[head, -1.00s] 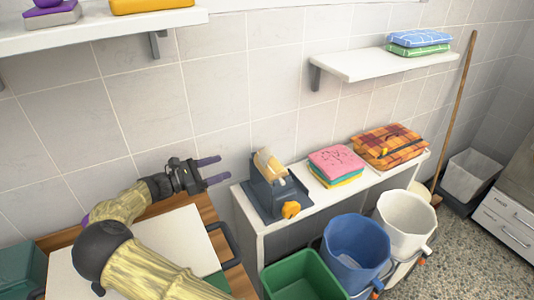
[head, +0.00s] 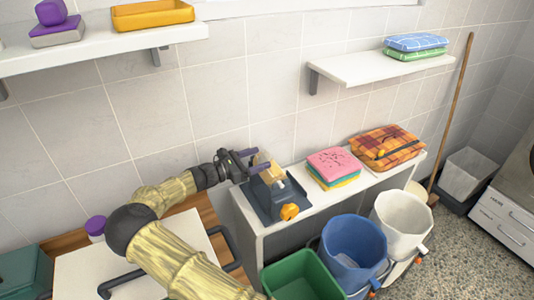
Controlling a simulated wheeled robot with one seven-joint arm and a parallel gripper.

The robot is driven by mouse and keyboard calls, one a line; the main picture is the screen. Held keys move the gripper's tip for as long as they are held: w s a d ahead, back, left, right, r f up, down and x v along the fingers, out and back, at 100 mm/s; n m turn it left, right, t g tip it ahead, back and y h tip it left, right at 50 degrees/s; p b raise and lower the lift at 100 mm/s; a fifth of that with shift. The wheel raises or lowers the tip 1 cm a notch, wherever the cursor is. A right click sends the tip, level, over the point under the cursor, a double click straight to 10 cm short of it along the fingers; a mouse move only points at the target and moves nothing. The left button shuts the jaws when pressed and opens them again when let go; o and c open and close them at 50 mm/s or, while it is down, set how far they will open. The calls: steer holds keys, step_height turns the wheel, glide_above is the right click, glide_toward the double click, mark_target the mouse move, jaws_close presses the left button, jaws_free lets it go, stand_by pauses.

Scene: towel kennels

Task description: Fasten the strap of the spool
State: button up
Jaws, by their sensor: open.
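A dark blue-grey holder (head: 281,197) stands on the white shelf unit with a tan spool (head: 271,180) at its top. An orange knob (head: 289,211) sits at the holder's front foot. My gripper (head: 258,160), with two purple fingers, is open at the upper left of the spool. The fingers overlap the spool's upper edge in the picture; I cannot tell whether they touch it. The spool is partly hidden by the gripper, and I cannot make out its strap clearly.
Folded pink, yellow and teal cloths (head: 334,167) and an orange plaid bundle (head: 386,147) lie right of the holder. Blue (head: 354,242), white (head: 403,222) and green (head: 303,277) bins stand in front. The tiled wall is close behind.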

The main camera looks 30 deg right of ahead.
mark_target(265, 156)
steer(key=shift+d+p, duration=0.3)
steer(key=shift+d, duration=1.7)
steer(key=shift+w, duration=0.1)
